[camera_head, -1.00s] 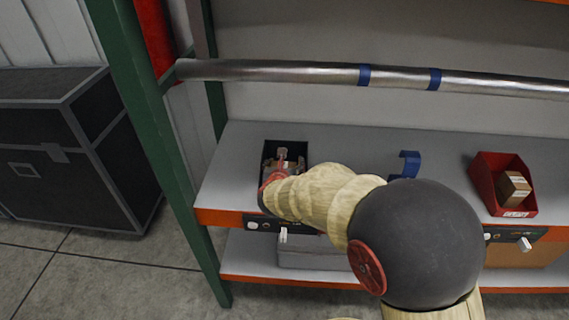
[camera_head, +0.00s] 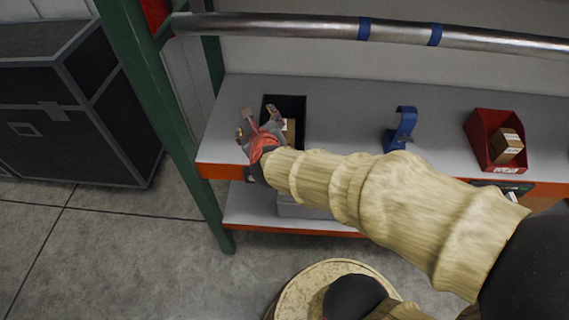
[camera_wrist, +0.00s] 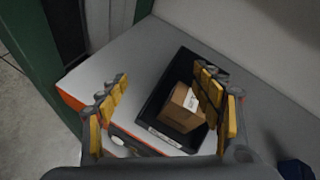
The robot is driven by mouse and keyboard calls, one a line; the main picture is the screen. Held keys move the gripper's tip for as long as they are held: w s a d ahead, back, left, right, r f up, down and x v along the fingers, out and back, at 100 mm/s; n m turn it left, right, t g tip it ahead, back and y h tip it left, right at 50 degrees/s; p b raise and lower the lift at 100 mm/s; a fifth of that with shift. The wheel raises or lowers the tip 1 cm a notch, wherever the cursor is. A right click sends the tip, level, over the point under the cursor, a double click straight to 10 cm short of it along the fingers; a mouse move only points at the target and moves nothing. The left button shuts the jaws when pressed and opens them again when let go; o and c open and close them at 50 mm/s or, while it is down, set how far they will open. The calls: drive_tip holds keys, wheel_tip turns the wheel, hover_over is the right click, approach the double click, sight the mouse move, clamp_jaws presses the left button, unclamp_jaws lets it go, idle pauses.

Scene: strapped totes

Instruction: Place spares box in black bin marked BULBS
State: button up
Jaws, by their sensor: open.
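The black bin (camera_head: 291,102) stands on the left part of the grey shelf; it also shows in the wrist view (camera_wrist: 180,62). A brown cardboard box with a white label (camera_wrist: 181,106) lies inside the bin, and a bit of it shows in the head view (camera_head: 290,131). A white label strip (camera_wrist: 165,138) is on the bin's front, its text too small to read. My gripper (camera_head: 259,122) is open and empty, at the bin's left front. In the wrist view my gripper's fingers (camera_wrist: 160,110) are spread wide, the right one overlapping the bin in the picture.
A red bin (camera_head: 481,128) with another brown box (camera_head: 507,145) stands at the shelf's right. A blue bracket (camera_head: 402,129) stands between the bins. A metal rail (camera_head: 300,27) crosses above; a green post (camera_head: 150,100) is at left.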

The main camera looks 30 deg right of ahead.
drive_tip(key=s+a+r+n+g+y, duration=0.1)
drive_tip(key=s+a+r+n+y, duration=0.3)
drive_tip(key=n, duration=0.5)
drive_tip(key=s+a+r+n+y, duration=0.2)
drive_tip(key=a+n, duration=0.3)
drive_tip(key=n, duration=0.4)
drive_tip(key=s+d+n+g+h, duration=0.1)
drive_tip(key=s+d+n+g, duration=0.1)
drive_tip(key=s+n, duration=0.6)
drive_tip(key=s+d+n+g+h, duration=0.1)
drive_tip(key=s+d+n+g, duration=0.1)
drive_tip(key=s+n, duration=0.7)
drive_tip(key=shift+d+f+g, duration=0.25)
drive_tip(key=shift+d+g, duration=0.15)
drive_tip(key=shift+g, duration=0.3)
drive_tip(key=shift+d, duration=0.1)
